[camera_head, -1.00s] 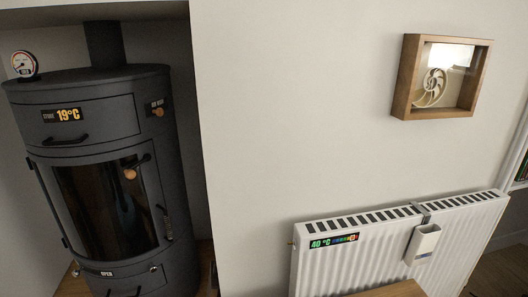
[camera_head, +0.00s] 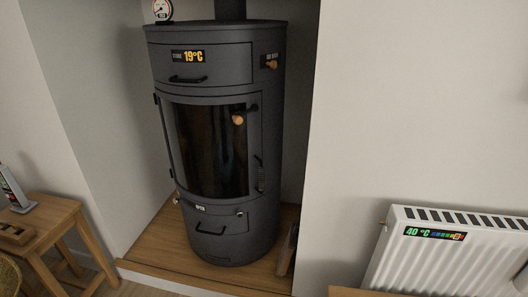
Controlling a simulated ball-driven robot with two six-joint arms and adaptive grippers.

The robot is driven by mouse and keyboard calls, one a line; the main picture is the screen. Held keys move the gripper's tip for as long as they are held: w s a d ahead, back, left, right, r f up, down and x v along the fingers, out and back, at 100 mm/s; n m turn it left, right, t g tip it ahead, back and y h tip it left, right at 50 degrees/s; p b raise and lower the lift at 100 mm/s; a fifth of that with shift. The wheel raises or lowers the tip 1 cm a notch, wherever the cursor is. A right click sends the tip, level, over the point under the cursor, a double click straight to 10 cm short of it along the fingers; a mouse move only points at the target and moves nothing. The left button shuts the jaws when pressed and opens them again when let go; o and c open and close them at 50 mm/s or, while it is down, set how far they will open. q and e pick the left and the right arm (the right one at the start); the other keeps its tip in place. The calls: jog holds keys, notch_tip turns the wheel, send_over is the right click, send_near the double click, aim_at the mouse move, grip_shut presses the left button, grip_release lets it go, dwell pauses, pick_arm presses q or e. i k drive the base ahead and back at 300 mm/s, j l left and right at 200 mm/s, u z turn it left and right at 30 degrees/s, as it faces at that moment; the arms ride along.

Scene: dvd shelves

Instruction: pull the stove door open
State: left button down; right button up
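A dark grey cylindrical stove (camera_head: 220,125) stands in a wall recess left of centre. Its door (camera_head: 212,150) has a dark curved glass pane and looks shut. A black handle (camera_head: 260,172) shows at the door's right side. A wooden knob (camera_head: 238,119) sits near the upper right of the glass. A drawer with a black handle (camera_head: 188,79) and a 19°C display is above the door, and a lower panel with another handle (camera_head: 211,231) is below. Neither of my grippers is in view.
The stove stands on a raised wooden hearth (camera_head: 150,250). A wooden stool or small table (camera_head: 50,215) is at the left. A white radiator (camera_head: 440,255) marked 40 °C is at the lower right. A dark object (camera_head: 288,250) leans right of the stove.

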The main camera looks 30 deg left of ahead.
aim_at(213, 160)
jog(key=k+j+u, duration=0.1)
jog(key=j+u, duration=0.2)
jog(key=j, duration=0.4)
jog(key=j+u, duration=0.35)
jog(key=j, duration=0.3)
